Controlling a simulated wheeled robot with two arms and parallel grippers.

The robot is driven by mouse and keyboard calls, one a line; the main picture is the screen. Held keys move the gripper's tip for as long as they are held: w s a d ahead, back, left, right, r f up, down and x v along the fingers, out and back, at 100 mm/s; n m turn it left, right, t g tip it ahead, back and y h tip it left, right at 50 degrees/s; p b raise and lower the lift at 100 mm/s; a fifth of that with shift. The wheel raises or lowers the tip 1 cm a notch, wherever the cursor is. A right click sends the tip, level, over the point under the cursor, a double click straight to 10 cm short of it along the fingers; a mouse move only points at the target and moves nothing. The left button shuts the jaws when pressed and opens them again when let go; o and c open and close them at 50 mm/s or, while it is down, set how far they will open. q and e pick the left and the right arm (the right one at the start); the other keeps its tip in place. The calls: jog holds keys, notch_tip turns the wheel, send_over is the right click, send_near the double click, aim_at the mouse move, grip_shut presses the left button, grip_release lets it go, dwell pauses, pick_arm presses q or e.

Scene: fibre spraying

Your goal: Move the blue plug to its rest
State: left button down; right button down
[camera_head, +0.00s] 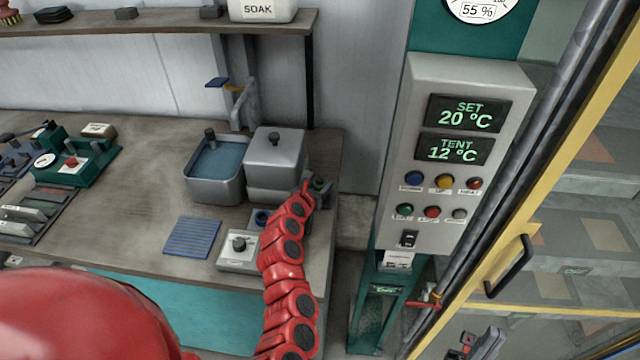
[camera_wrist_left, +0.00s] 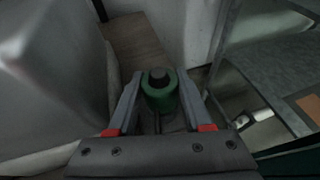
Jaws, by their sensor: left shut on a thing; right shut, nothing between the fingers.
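In the head view a small blue ring-shaped piece (camera_head: 262,217), which may be the blue plug, is on the bench just left of my red arm and partly hidden. My left gripper (camera_head: 313,190) is at the bench's right end, beside the grey lidded box (camera_head: 275,158). In the left wrist view it is shut on a green round plug (camera_wrist_left: 159,92) with a dark top. The green plug (camera_head: 322,185) is also partly visible in the head view.
A water basin (camera_head: 215,165), a blue ribbed mat (camera_head: 192,237) and a white box with a knob (camera_head: 239,250) are around the arm. The control cabinet (camera_head: 468,150) stands to the right, past a gap. The left-middle bench (camera_head: 130,215) is bare.

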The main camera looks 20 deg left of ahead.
pick_arm(q)
jog(key=shift+f, duration=0.15)
jog(key=shift+c, duration=1.2)
grip_release()
jog(key=shift+s+r, duration=0.25)
jog(key=shift+s, duration=0.2)
jog(key=p+v, duration=0.1)
jog(key=v, duration=1.5)
jog(key=shift+s, duration=0.25)
jog(key=shift+a, duration=0.1)
